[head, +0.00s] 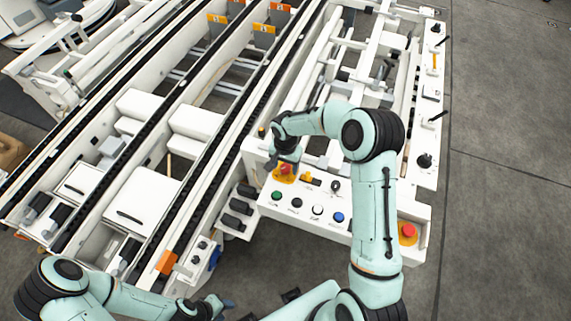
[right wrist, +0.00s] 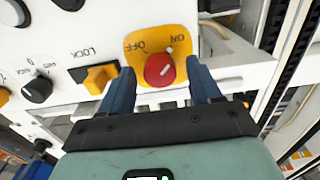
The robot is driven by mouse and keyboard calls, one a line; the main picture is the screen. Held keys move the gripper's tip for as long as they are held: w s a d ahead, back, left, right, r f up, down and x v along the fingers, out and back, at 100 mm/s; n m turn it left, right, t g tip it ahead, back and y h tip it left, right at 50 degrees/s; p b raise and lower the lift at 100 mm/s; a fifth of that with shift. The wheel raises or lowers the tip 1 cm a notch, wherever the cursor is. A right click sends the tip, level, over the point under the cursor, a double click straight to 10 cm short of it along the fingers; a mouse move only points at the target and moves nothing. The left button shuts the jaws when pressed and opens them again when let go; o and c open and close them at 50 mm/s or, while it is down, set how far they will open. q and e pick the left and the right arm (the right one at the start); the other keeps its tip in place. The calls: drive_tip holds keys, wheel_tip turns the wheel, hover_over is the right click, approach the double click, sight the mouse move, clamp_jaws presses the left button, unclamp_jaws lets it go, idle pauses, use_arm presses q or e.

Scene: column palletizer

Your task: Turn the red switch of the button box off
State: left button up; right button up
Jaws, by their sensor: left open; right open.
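The button box (head: 340,232) is a white panel in the head view's centre right. Its red switch (head: 286,169) sits on a yellow plate at the upper left, partly covered by my right gripper (head: 284,156). In the right wrist view the red switch (right wrist: 158,72) is a round knob with a white mark slanting to the upper right; OFF and ON appear upside down on the plate. My right gripper (right wrist: 161,80) is open, with one blue finger on each side of the knob; contact cannot be told. My left gripper (head: 222,304) is open at the bottom, away from the box.
Green (head: 277,195), black, white and blue (head: 338,217) buttons line the panel. A red emergency stop (head: 408,231) is at its right end. A yellow LOCK switch (right wrist: 99,78) and a black knob (right wrist: 37,90) are beside the red switch. Conveyor rails fill the left.

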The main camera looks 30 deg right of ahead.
drive_tip(key=c, duration=1)
drive_tip(key=shift+c, duration=0.2)
use_arm(q)
drive_tip(key=shift+s+f, duration=0.1)
use_arm(e)
drive_tip(key=shift+n, duration=0.4)
drive_tip(key=n, duration=0.3)
drive_tip(key=shift+b, duration=0.35)
drive_tip(key=n, duration=0.9)
drive_tip(key=shift+n, duration=2.6)
